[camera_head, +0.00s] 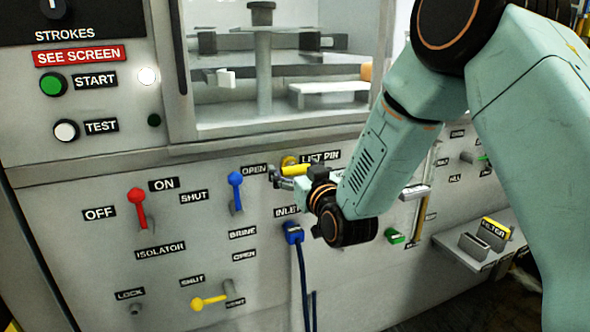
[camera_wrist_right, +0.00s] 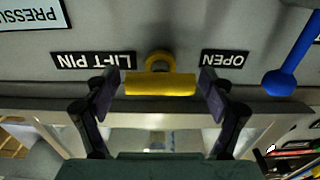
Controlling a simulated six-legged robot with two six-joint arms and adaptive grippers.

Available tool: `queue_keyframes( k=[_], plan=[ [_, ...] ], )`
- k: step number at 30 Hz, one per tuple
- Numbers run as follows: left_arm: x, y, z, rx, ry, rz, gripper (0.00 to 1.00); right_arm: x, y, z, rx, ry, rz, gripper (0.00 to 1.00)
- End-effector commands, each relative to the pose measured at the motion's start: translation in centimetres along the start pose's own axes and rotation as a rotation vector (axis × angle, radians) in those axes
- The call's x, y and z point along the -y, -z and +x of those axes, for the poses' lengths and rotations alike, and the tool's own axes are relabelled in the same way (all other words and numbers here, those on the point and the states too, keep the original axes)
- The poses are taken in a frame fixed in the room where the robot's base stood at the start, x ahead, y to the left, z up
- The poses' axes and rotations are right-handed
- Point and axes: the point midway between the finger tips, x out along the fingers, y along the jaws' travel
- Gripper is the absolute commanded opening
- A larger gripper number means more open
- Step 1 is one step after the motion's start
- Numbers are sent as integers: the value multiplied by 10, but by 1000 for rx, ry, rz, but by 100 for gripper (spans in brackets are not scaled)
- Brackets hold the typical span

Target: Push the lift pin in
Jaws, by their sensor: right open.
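The lift pin (camera_head: 297,169) is a yellow crossbar handle on the grey panel, beside its LIFT PIN label. In the right wrist view, which is upside down, the lift pin (camera_wrist_right: 160,84) shows as a yellow bar with a round yellow collar behind it at the panel. My right gripper (camera_head: 280,177) is at the panel in front of the pin and partly covers it. In the wrist view my right gripper (camera_wrist_right: 160,94) is open, with one finger beyond each end of the bar and small gaps between. My left gripper is not in view.
A blue lever (camera_head: 236,192) stands left of the pin, and a red lever (camera_head: 138,208) farther left. A blue inlet plug (camera_head: 293,233) with a hanging hose is below my gripper. A windowed chamber (camera_head: 280,85) is above. A grey shelf (camera_head: 465,258) juts out at right.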

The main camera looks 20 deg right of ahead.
Motion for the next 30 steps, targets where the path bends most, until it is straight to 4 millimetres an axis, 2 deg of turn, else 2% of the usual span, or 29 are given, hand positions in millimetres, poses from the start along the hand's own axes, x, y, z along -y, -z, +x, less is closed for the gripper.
queue_keyframes(
  k=[8, 11, 24, 30],
  plan=[
    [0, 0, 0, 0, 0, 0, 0, 0, -1, -6, 3, 0, 1, 83],
    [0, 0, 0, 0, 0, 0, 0, 0, -1, -18, 3, 0, 3, 83],
    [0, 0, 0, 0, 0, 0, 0, 0, 0, -97, 1, -1, 3, 83],
    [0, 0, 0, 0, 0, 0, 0, 0, 0, -117, 0, 0, 2, 83]
  ],
)
